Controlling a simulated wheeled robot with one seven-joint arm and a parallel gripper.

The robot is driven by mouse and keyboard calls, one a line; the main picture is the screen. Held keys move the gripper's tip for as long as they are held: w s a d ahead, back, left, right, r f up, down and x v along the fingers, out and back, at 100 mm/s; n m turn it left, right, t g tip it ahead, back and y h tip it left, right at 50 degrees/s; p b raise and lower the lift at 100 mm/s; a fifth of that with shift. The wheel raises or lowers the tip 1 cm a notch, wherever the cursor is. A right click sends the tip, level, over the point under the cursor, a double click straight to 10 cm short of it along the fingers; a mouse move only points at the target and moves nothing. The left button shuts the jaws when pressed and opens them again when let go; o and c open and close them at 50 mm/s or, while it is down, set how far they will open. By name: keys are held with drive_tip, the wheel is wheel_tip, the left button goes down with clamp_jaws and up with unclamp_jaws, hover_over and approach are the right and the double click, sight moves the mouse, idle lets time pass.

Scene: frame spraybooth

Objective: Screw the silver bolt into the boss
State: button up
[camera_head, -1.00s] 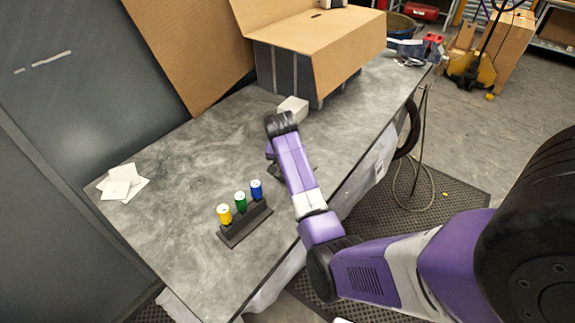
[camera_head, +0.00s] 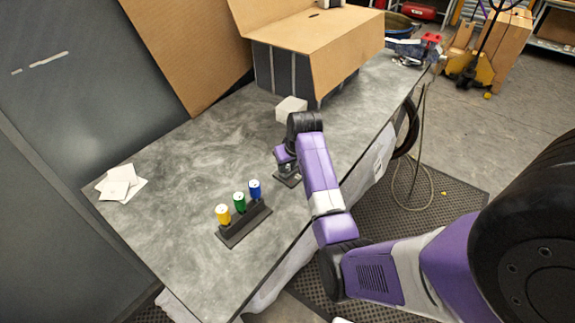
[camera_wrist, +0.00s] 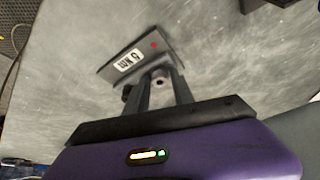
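In the head view my gripper (camera_head: 284,157) is low over a small dark block (camera_head: 290,180) on the bench, partly hidden by my arm. In the wrist view the block (camera_wrist: 117,66) has a white label and a red dot. The two dark fingers of my gripper (camera_wrist: 159,84) stand apart in front of it. Between the fingertips is a small grey round part (camera_wrist: 160,81) with a dark hole; I cannot tell whether it is the silver bolt or the boss. I cannot tell whether the fingers touch it.
A dark rack (camera_head: 243,228) holds a yellow (camera_head: 222,215), a green (camera_head: 239,203) and a blue cylinder (camera_head: 254,190). A white block (camera_head: 291,107) and a cardboard-topped box (camera_head: 318,60) stand behind my gripper. White papers (camera_head: 120,183) lie at the left. The middle of the bench (camera_head: 190,160) is clear.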

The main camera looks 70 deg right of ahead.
clamp_jaws()
drive_tip(key=m+g+h, duration=0.1)
drive_tip(key=m, duration=0.3)
drive_tip(key=shift+w+m, duration=0.15)
drive_tip(key=shift+m, duration=0.15)
drive_tip(key=shift+a+g, duration=0.1)
drive_tip(key=shift+g, duration=0.2)
drive_tip(key=shift+m, duration=0.5)
drive_tip(key=m+g, duration=0.1)
drive_tip(key=m, duration=0.2)
drive_tip(key=shift+w+m+g, duration=0.1)
drive_tip(key=shift+m+g, duration=0.2)
drive_tip(key=m+g+b, duration=0.1)
drive_tip(key=m, duration=0.2)
drive_tip(key=shift+w+f, duration=0.15)
drive_tip(key=shift+m+g, duration=0.4)
drive_tip(key=shift+m, duration=0.4)
